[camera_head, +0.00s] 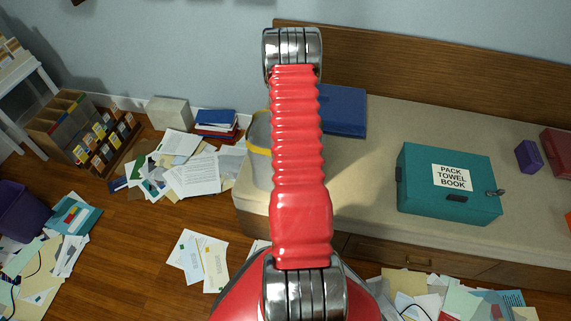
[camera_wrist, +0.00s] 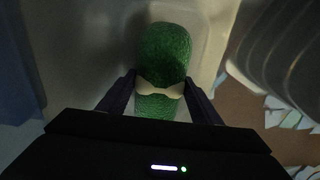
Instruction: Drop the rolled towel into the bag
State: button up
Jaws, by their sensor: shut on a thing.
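The rolled towel (camera_wrist: 165,55) is green, with a pale band around its middle. In the wrist view it lies between the two fingers of my gripper (camera_wrist: 160,92), which is shut on it. The towel points away from my wrist, above a pale surface. In the head view my own red arm hides the gripper and towel. A grey container with a yellow band (camera_head: 259,150), possibly the bag, stands at the bench's left end, partly hidden by my arm. A grey ribbed shape (camera_wrist: 280,55) at the right of the wrist view may be the same thing; its opening is not clear.
A blue flat item (camera_head: 343,110) lies on the pale bench (camera_head: 375,225) behind my arm. A teal box labelled "PACK TOWEL BOOK" (camera_head: 448,184) and a purple block (camera_head: 528,156) are to the right. Papers (camera_head: 195,165) litter the floor.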

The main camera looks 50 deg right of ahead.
jog(key=shift+f, duration=1)
jog(key=o, duration=1.2)
notch_tip(320, 180, up, 14)
jog(key=shift+f, duration=0.15)
dwell(0.5)
